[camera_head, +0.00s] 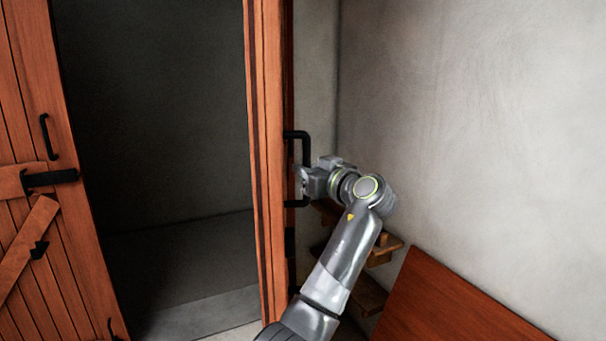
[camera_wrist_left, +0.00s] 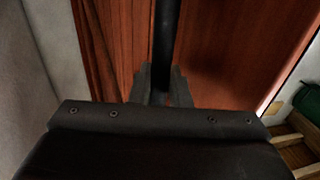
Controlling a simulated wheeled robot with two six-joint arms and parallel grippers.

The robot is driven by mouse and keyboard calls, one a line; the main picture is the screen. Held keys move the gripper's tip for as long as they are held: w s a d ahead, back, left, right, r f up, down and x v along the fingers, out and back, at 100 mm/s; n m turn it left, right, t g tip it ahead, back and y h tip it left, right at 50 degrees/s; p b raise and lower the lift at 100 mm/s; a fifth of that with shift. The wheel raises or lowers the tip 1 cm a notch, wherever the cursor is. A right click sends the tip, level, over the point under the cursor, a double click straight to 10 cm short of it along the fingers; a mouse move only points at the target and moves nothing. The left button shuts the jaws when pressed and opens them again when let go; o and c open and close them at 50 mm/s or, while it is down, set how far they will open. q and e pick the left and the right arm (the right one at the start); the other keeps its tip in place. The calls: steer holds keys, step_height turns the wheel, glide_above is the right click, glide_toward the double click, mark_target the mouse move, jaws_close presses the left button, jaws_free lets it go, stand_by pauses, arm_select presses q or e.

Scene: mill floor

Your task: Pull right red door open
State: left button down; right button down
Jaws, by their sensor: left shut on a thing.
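The right red door (camera_head: 268,150) stands nearly edge-on in the head view, right of a dark opening. Its black bar handle (camera_head: 287,136) sticks out to the right. My left gripper (camera_head: 304,183) is at the handle's lower half. In the left wrist view the black handle bar (camera_wrist_left: 166,40) runs down between the fingers of my left gripper (camera_wrist_left: 162,88), which is shut on it. The fingertips are small and partly hidden in the head view. My right gripper is in neither view.
A left red door (camera_head: 60,255) with a black handle and latch stands at the left. The dark opening (camera_head: 155,120) lies between the doors. A grey wall (camera_head: 470,110), wooden ledges (camera_head: 385,250) and a reddish panel (camera_head: 440,300) are at the right, close to my arm.

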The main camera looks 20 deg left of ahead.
arm_select(q)
steer(key=shift+r, duration=0.1)
steer(key=c, duration=1.4)
jaws_free()
steer(key=shift+w, duration=0.1)
steer(key=shift+c, duration=0.2)
steer(key=b+v, duration=0.6)
steer(key=v, duration=1.1)
steer(key=shift+d, duration=0.15)
